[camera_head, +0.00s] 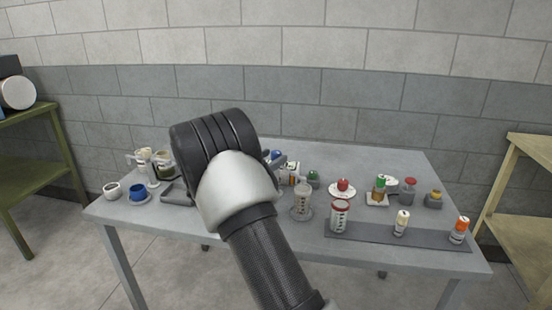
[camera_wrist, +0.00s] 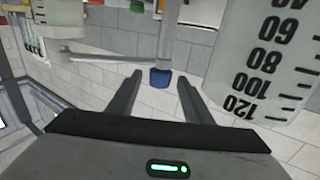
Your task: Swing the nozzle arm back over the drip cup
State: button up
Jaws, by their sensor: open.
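In the wrist view, my gripper (camera_wrist: 160,76) is open, with its two dark fingers spread. A blue cap (camera_wrist: 161,78) at the end of a grey post (camera_wrist: 166,35) shows between the fingertips. I cannot tell whether the fingers touch it. A thin grey bar (camera_wrist: 105,60), which looks like the nozzle arm, runs left from the post near the cap. In the head view a blue cap (camera_head: 277,154) shows just right of my wrist, which hides much around it.
A large graduated vessel (camera_wrist: 268,65) is close on the right in the wrist view. The grey table (camera_head: 290,255) holds a red-rimmed cup (camera_head: 340,216), a clear measuring cup (camera_head: 302,202) and several small bottles at the right.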

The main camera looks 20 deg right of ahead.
jog(key=shift+x, duration=1.35)
grip_shut()
jog(key=shift+w+r+m+g+h+p, duration=0.1)
jog(key=shift+m+g+h+p, duration=0.15)
jog(key=shift+g+p, duration=0.2)
jog(key=shift+r+m+g+h+p, duration=0.15)
jog(key=shift+m+g+p, duration=0.2)
jog(key=shift+g, duration=0.1)
jog(key=shift+f+m+g+h+p, duration=0.15)
jog(key=shift+m+g+h, duration=0.1)
jog(key=shift+m+g, duration=0.4)
jog(key=shift+f+m+g+h+p, duration=0.15)
jog(key=shift+m+g+h, duration=0.15)
jog(key=shift+g, duration=0.55)
grip_release()
jog(key=shift+a, duration=0.15)
